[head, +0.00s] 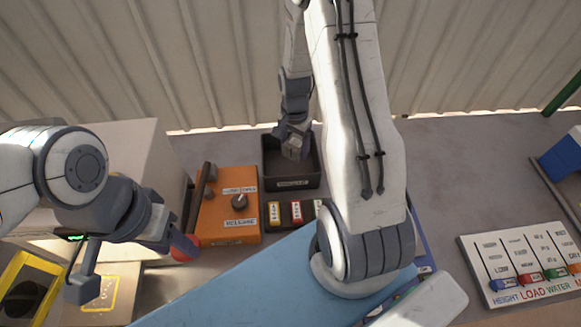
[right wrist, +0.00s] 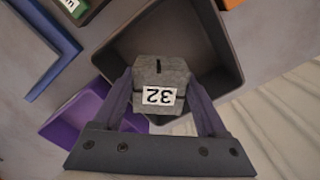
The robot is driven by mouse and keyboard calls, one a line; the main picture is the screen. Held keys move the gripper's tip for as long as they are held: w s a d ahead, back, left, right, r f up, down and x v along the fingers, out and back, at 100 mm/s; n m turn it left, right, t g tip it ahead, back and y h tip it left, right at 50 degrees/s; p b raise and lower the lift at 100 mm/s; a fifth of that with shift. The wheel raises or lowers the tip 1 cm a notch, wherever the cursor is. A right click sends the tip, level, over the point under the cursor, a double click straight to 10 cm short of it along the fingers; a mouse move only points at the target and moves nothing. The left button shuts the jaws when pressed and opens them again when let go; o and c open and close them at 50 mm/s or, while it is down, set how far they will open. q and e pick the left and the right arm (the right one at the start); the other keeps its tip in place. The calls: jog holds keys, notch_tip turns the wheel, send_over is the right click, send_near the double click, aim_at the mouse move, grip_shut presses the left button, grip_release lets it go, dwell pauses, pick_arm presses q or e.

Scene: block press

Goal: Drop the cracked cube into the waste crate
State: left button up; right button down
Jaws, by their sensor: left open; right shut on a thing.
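My right gripper (head: 293,146) is shut on a grey cube (right wrist: 162,80) with a white label reading 32. Dark lines show on the cube's faces in the right wrist view. The cube also shows in the head view (head: 295,148). My right gripper (right wrist: 162,100) holds it over the open, dark waste crate (head: 291,183), whose label is too small to read surely. The crate's dark walls and floor show behind the cube in the right wrist view (right wrist: 130,48). My left gripper (head: 130,267) is open and empty at the lower left, by the orange control box.
An orange control box (head: 222,222) with a knob and lever stands left of the crate. A purple bin (right wrist: 62,125) lies beside the crate. A slider board (head: 525,262) and a blue bin (head: 563,155) are at right. A corrugated wall is behind.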

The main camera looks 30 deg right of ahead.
jog(key=shift+f, duration=0.7)
pick_arm(q)
jog(key=shift+f, duration=0.6)
pick_arm(e)
grip_release()
jog(key=shift+s+r, duration=0.1)
pick_arm(q)
jog(key=shift+f+b, duration=0.9)
jog(key=shift+b, duration=0.25)
pick_arm(e)
notch_tip(320, 180, up, 10)
jog(key=shift+r, duration=0.2)
